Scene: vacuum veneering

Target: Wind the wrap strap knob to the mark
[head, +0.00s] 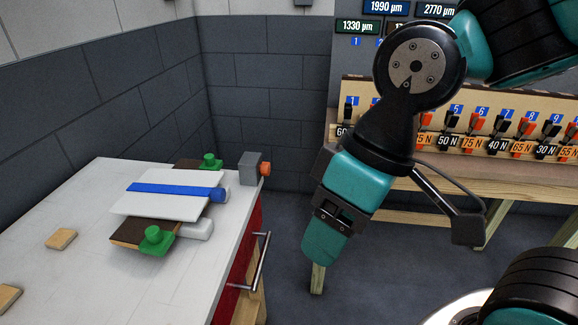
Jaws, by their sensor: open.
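A blue strap (165,188) lies across a white panel (140,205) on the worktop. At its right end is a blue-grey round knob (221,195), near the worktop's right edge. No mark on it can be made out at this size. A grey box (249,168) with an orange knob (265,169) stands just behind it. My gripper (325,242) hangs in the air to the right of the worktop, apart from both knobs and pointing down. It is open and holds nothing visible; its fingertips are hard to make out.
Green clamp knobs (154,239) stand in front of and behind the panel on brown boards. A white cylinder (197,229) lies beside the front board. Small wood blocks (61,238) lie at left. A clamp rack (440,125) stands behind my arm. A drawer handle (262,262) juts out below the worktop.

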